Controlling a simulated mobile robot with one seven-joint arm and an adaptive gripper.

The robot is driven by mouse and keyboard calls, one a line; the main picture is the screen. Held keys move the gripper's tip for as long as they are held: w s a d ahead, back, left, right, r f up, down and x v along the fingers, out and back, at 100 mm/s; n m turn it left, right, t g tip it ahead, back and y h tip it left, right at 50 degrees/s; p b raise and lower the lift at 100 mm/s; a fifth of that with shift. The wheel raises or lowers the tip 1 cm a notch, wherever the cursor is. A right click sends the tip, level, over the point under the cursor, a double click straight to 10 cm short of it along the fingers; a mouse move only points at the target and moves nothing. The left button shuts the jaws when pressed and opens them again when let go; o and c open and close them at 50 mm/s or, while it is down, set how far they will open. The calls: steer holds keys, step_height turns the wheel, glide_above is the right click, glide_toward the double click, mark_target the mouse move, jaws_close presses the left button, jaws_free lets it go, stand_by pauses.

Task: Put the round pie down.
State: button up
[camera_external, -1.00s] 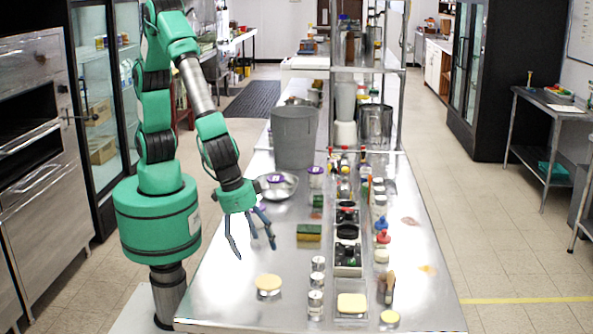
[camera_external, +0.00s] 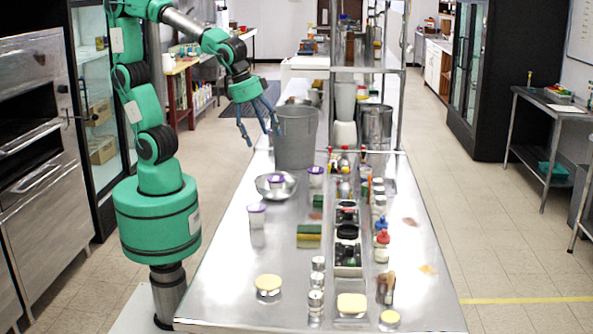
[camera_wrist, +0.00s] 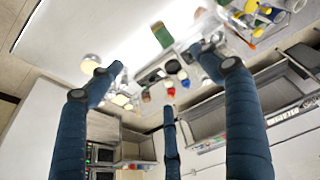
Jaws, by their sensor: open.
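The round pie appears to be the tan, flat-topped disc (camera_external: 268,282) at the near left of the steel table (camera_external: 225,290). It seems to rest on the table; a pale round shape in the wrist view (camera_wrist: 92,62) may be it.
A purple-lidded cup (camera_external: 257,215) stands on the table, with a steel bowl (camera_external: 276,194) behind it. The grey bin (camera_external: 295,147) is close to my fingers. Sponges (camera_external: 309,233), shakers (camera_external: 316,290) and a condiment row fill the middle. The table's near-left surface is mostly clear.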

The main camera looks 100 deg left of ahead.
steer(key=s+a+r, duration=0.2)
steer(key=s+a, duration=0.4)
steer(key=s, duration=0.1)
steer(key=s+a+r+m+t, duration=0.1)
steer(key=s+a+r, duration=0.1)
steer(key=s+a, duration=0.4)
steer(key=shift+s+a+r+t, duration=0.3)
steer(key=shift+s+a, duration=0.1)
steer(key=shift+a, duration=0.25)
steer(key=o, duration=0.5)
steer(key=shift+o, duration=0.2)
